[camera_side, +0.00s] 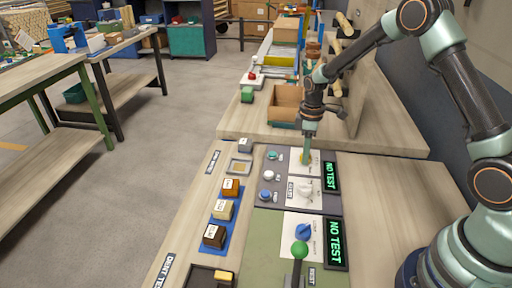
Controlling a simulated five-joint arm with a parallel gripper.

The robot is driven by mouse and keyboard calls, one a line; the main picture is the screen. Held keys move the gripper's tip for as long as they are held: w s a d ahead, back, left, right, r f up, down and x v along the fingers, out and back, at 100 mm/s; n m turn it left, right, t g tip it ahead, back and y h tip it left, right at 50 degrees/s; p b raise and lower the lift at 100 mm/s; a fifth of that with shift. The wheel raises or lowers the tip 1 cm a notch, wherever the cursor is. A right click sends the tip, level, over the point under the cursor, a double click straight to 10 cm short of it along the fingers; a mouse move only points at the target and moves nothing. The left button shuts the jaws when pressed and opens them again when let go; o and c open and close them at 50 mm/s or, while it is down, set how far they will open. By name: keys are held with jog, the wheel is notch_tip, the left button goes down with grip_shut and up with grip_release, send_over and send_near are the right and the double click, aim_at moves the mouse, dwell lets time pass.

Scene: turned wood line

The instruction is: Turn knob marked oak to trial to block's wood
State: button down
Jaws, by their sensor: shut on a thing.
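My gripper (306,158) points straight down onto the upper grey panel (268,207). It is shut on a small yellowish knob (305,161) on that panel's white card. The jaws hide most of this knob, and its pointer and marks are too small to read. A white handle (304,190) stands below it, beside a dark display (331,178) reading NO TEST in green. Three labelled wood blocks sit left of the panels: an orange-brown one (230,188), a pale one (222,210) and a dark brown one (214,236). Their labels are not legible.
A green panel (265,240) lies nearer, with a blue knob (303,231), a green-balled lever (299,249) and another NO TEST display (337,243). Several round buttons line the grey panel's left. A cardboard box (286,100) stands behind my gripper. A dark tray (195,277) is at front left.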

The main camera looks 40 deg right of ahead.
jog(key=m, duration=1.2)
jog(key=shift+m, duration=2.2)
jog(key=shift+c, duration=2.1)
grip_release()
jog(key=shift+d, duration=0.1)
